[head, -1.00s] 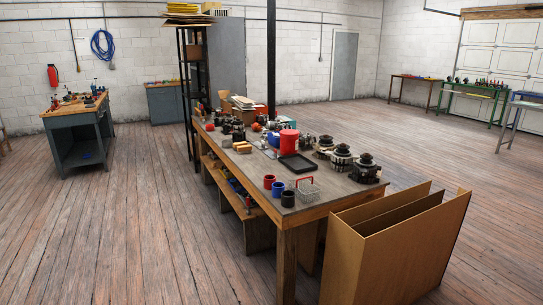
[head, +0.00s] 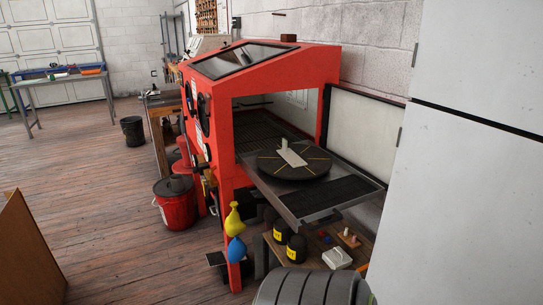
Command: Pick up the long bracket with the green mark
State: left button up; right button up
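No long bracket with a green mark can be made out in the head view. A small pale angled part (head: 290,153) stands on a dark round turntable (head: 294,164). The turntable sits on a pulled-out tray (head: 345,193) at the open side of a red cabinet (head: 262,70). I see no green mark on the pale part. Neither of my grippers is in view.
A red bucket (head: 176,203) and a black bin (head: 132,131) stand on the wood floor. Pale tall cabinets (head: 475,190) fill the right side. A grey drum (head: 310,287) is at the bottom. The floor at left is mostly clear, with a brown panel (head: 28,255) at its edge.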

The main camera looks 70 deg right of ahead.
aim_at(291, 158)
jog(key=z, duration=2.6)
jog(key=i+j+z, duration=0.2)
jog(key=z, duration=0.3)
jog(key=i+j+z, duration=0.15)
jog(key=z, duration=0.35)
jog(key=j+z, duration=0.5)
jog(key=i+l, duration=0.05)
